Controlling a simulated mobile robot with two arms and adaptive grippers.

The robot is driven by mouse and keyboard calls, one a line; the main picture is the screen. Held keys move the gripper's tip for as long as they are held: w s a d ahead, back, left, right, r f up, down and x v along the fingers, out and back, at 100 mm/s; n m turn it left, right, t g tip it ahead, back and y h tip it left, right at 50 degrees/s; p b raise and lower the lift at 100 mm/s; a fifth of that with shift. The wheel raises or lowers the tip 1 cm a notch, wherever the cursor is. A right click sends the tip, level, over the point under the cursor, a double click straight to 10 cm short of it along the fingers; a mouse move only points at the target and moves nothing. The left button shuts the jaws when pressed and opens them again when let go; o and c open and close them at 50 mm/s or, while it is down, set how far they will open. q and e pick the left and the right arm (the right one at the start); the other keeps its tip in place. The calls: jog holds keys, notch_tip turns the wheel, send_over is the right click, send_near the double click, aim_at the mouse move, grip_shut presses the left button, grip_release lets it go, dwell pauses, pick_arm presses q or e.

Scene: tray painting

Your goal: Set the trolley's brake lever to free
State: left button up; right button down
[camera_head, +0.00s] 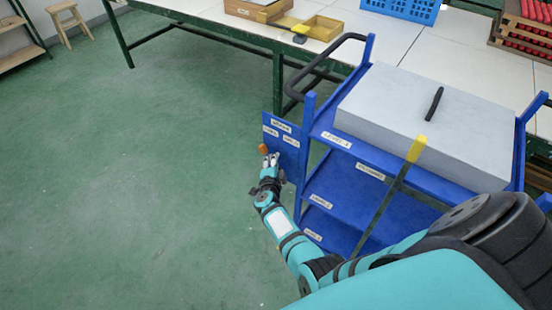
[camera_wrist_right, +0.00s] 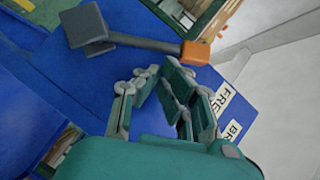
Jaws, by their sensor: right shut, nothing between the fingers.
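The blue trolley (camera_head: 345,195) stands at the right in the head view. A blue panel with white labels (camera_head: 281,136) is at its left end. In the wrist view, the brake lever (camera_wrist_right: 150,44) has a dark grey arm and an orange end (camera_wrist_right: 196,53). The orange end also shows in the head view (camera_head: 263,149). A label reading FREE (camera_wrist_right: 222,98) is on the panel, near the orange end; the lever's exact setting is unclear. My right gripper (camera_head: 270,160) is shut and empty, its fingertips (camera_wrist_right: 161,70) close to the lever and apparently not holding it. My left gripper is out of view.
A grey block (camera_head: 400,110) with a black handle lies on the trolley top. A black push handle (camera_head: 320,65) sticks out over the panel. A white worktable (camera_head: 390,35) with boxes and a blue crate (camera_head: 402,9) stands behind. Green floor at left is clear.

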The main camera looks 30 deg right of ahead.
jog(key=shift+w+a, duration=0.15)
jog(key=shift+w, duration=0.15)
dwell(0.4)
